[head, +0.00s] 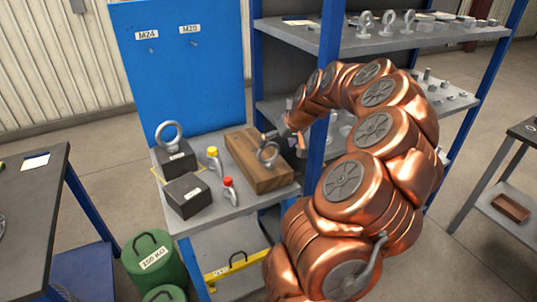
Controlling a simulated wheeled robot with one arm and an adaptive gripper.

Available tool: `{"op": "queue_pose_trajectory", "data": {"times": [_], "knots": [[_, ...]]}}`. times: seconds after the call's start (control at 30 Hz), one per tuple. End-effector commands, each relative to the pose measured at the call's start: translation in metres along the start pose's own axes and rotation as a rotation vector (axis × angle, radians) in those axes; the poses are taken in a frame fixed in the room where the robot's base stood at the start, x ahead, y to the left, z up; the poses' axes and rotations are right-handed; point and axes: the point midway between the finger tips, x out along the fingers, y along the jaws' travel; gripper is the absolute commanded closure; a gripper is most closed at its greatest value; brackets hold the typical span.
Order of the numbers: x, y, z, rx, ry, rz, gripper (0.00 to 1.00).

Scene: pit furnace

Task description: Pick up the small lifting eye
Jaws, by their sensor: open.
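A grey metal lifting eye (268,161) is at the wooden block (249,170) on the workbench (226,209). It looks smaller than the other lifting eye (170,143), which stands upright on a dark labelled block (176,162) to the left. My gripper (269,137) is at the end of the copper-coloured arm, just above and behind the smaller eye. Its jaws are open, but they are small and partly overlap the eye in this view. I cannot tell whether they touch it. Nothing shows held in them.
A second dark block (188,196), a yellow-capped bottle (214,159) and a red-capped bottle (229,190) stand left of the wooden block. A blue panel (185,75) rises behind the bench. Shelving (385,42) with more lifting eyes stands right. Green weights (154,265) stand on the floor.

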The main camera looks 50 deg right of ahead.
Motion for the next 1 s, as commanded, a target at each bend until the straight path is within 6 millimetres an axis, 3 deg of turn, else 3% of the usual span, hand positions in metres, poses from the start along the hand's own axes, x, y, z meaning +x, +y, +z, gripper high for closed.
{"op": "queue_pose_trajectory", "data": {"times": [0.27,0.7,0.93,1.0], "knots": [[0.015,-0.002,-0.001,-0.002,0.000,-0.001,0.00],[0.058,-0.004,-0.001,0.000,-0.001,-0.001,0.00],[0.060,-0.003,-0.001,0.000,0.001,0.000,0.00],[0.061,-0.003,-0.001,0.000,0.001,0.000,0.05]]}}
